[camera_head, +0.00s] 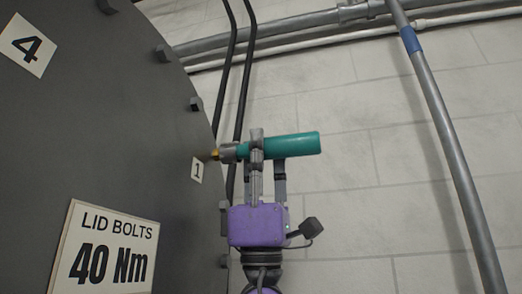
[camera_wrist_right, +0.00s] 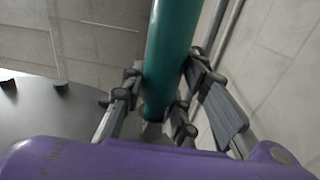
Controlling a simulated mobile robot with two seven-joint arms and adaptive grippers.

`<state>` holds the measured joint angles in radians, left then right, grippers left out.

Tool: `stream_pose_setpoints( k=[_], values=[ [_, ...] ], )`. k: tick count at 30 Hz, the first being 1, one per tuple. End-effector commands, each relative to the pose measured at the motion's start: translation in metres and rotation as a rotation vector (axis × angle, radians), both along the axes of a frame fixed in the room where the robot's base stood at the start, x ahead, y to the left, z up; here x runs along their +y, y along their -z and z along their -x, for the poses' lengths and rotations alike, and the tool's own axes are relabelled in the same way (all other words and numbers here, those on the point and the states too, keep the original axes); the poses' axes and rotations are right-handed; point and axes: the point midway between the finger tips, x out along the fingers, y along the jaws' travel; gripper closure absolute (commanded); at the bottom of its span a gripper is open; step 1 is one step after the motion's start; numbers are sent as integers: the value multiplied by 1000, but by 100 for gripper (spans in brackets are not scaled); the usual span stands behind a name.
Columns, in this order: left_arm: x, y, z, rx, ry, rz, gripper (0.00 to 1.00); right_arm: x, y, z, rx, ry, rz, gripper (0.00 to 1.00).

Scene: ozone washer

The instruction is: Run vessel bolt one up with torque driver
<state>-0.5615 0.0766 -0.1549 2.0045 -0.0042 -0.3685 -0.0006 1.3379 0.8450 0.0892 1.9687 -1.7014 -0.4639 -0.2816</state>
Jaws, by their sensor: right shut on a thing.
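The torque driver (camera_head: 296,145) has a teal body, a grey nose and a brass-coloured tip. It lies nearly level, its tip pointing left at the vessel rim. My right gripper (camera_head: 265,152) is shut around the driver's body near its nose, with its purple housing below. The driver (camera_wrist_right: 170,45) also runs between the fingers of my right gripper (camera_wrist_right: 155,105) in the right wrist view. The label "1" (camera_head: 197,170) is on the vessel lid (camera_head: 120,110) just left of and below the tip. Bolt one cannot be made out at the tip; whether they touch is unclear. My left gripper is not in view.
Other dark bolts (camera_head: 196,104) stand along the lid's rim. A "40 Nm" sign (camera_head: 104,255) and a "4" label (camera_head: 28,44) are on the lid. Black hoses (camera_head: 243,85) run behind the driver. A grey pipe (camera_head: 445,130) stands right, before a tiled wall; room between is free.

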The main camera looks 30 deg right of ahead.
Motion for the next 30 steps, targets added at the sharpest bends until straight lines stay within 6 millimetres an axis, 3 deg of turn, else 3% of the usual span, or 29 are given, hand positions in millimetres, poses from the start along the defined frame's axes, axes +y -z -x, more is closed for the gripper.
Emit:
stream_pose_setpoints(
  k=[11, 30],
  values=[
    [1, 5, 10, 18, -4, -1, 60, 1, 0, -2, -1, 0, -1, 100],
    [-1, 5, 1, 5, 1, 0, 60, 4, 0, -5, 0, 0, 0, 100]
  ],
)
